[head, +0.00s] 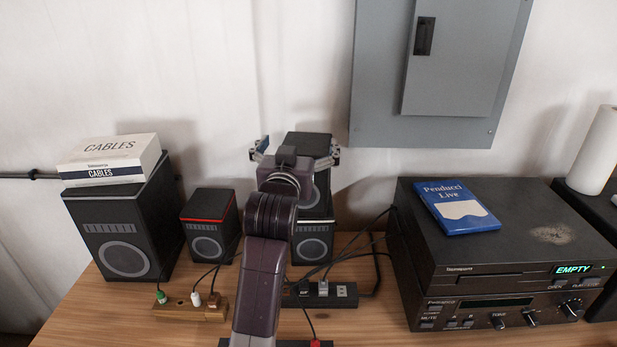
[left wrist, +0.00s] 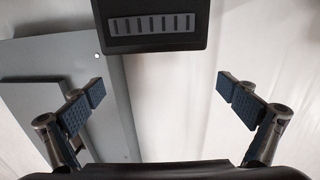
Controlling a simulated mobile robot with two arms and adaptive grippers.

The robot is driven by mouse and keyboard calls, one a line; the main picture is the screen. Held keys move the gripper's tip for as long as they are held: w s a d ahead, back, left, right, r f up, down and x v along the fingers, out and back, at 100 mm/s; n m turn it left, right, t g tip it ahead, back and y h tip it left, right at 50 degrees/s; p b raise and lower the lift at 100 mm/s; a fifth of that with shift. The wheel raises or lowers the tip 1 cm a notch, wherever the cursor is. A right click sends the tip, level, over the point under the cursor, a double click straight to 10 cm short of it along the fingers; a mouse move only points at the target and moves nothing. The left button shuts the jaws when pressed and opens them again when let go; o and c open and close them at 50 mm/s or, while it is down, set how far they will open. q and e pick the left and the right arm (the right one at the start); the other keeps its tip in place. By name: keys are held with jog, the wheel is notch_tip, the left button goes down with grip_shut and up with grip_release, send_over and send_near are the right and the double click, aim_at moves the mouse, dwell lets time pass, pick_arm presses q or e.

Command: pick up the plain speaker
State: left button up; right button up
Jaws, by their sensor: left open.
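A small black speaker (head: 308,145) with no visible coloured trim, apparently the plain one, stands on a lower small speaker with a pale trim line (head: 312,240). My left gripper (head: 296,151) is open, its fingers spread to either side of the upper speaker in the head view. My left wrist and arm cover much of that speaker's front. In the left wrist view, a black speaker with a row of vent slots (left wrist: 155,25) shows at the top, beyond the spread, empty fingertips (left wrist: 160,90). I cannot tell whether the fingers touch it. My right gripper is out of view.
A red-trimmed small speaker (head: 208,225) and a large speaker (head: 120,235) bearing a cables box (head: 110,160) stand left. Stereo units (head: 500,250) with a blue case (head: 456,207) stand right. Power strips (head: 335,296) and cables lie in front. A grey wall cabinet (head: 380,80) hangs behind.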

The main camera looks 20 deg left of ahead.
aim_at(306, 148)
pick_arm(q)
notch_tip(306, 148, down, 6)
jog(key=r+b, duration=0.1)
jog(key=b, duration=0.4)
jog(key=w+p, duration=0.1)
jog(key=w, duration=0.1)
jog(key=w+p, duration=0.1)
jog(key=w, duration=0.3)
jog(key=shift+w+a+f+p, duration=0.25)
jog(key=shift+p, duration=0.15)
jog(key=shift+w+a+f, duration=0.1)
jog(key=shift+w+f, duration=0.05)
jog(key=shift+w, duration=0.45)
jog(key=c, duration=2)
jog(key=shift+r, duration=0.25)
